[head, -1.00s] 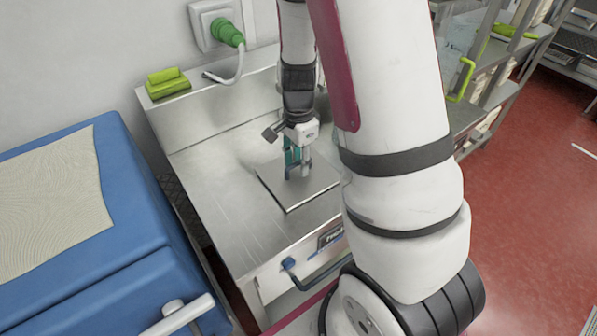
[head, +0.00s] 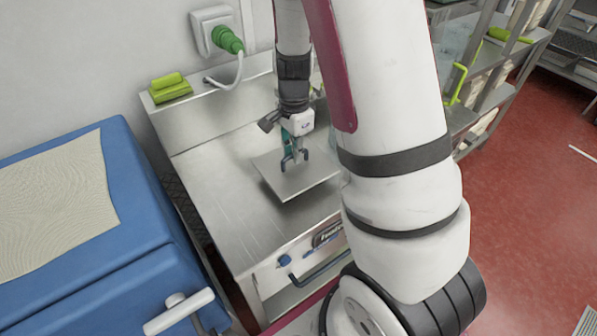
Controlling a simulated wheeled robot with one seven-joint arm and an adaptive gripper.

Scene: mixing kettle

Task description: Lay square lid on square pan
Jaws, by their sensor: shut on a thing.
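The square lid (head: 310,181) is a flat grey metal plate over the steel worktop in the head view. My gripper (head: 294,163) points down at the middle of the lid and is shut on it, seemingly by a small grip that the fingers hide. The lid seems to be a little above the worktop, roughly level. I cannot make out the square pan; my large white arm covers the area to the right of the lid.
The steel worktop (head: 215,185) is bare left of the lid. A raised back ledge carries a yellow-green object (head: 170,88). A blue-covered unit (head: 130,215) stands at the left. Metal shelves (head: 490,75) stand at the back right.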

